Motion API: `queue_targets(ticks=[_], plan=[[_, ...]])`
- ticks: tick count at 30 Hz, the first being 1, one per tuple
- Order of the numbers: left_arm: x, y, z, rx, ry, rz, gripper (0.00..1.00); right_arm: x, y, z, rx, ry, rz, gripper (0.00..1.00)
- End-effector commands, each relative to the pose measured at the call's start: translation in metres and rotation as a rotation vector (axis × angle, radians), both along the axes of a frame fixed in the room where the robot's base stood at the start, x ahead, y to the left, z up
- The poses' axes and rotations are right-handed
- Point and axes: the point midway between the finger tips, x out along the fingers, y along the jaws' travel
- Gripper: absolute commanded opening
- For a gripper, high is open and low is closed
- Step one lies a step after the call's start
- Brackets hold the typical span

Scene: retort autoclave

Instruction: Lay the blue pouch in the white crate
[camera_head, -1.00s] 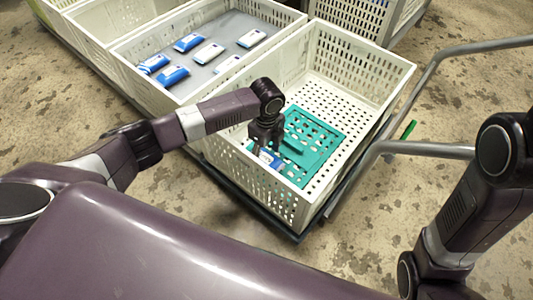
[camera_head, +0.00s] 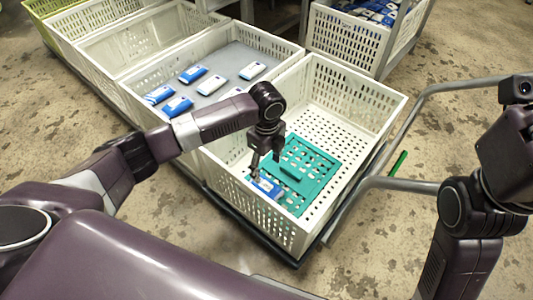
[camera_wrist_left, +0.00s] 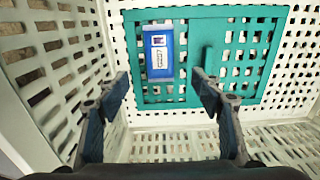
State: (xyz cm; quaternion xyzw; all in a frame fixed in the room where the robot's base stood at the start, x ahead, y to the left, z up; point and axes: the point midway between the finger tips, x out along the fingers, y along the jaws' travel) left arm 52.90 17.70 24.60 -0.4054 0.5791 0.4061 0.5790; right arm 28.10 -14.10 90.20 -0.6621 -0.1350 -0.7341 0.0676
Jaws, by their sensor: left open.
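The blue pouch (camera_head: 268,188), with a white label, lies flat in the white crate (camera_head: 372,88), on a green perforated plate (camera_head: 318,168) at the crate's near left part. In the left wrist view the pouch (camera_wrist_left: 158,52) lies at the left side of the green plate (camera_wrist_left: 225,20), beside its raised handle. My left gripper (camera_head: 265,166) is over the pouch, inside the crate. In the left wrist view its two fingers (camera_wrist_left: 160,86) are spread and empty, with the pouch beyond the fingertips. My right arm shows at the right edge, but its gripper is out of view.
A grey-floored crate (camera_head: 232,62) on the left holds several blue and white pouches. Another crate (camera_head: 345,35) with pouches stands behind. A grey metal rail (camera_head: 400,184) runs along the right side. The white crate's far half is bare.

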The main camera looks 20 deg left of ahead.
Motion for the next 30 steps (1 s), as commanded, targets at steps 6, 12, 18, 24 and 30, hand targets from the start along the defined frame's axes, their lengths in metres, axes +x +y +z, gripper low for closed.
queue_targets(ticks=[6,12,18,24,30], plan=[[0.0,0.0,0.026,0.0,0.0,0.0,0.6,0.008,-0.001,-0.005,0.003,0.045,0.003,0.0],[0.0,0.0,0.03,-0.001,0.0,0.0,0.6,0.01,-0.002,-0.008,0.004,0.055,0.003,0.0],[0.006,-0.015,0.031,-0.037,-0.04,0.007,0.6,0.009,-0.002,-0.008,0.004,0.054,0.003,0.0],[0.049,-0.12,0.069,-0.344,-0.322,0.088,0.6,0.01,-0.001,-0.008,0.004,0.055,0.003,0.0],[0.081,-0.226,0.202,-0.877,-0.656,0.236,0.6,0.01,-0.001,-0.008,0.004,0.055,0.004,0.0]])
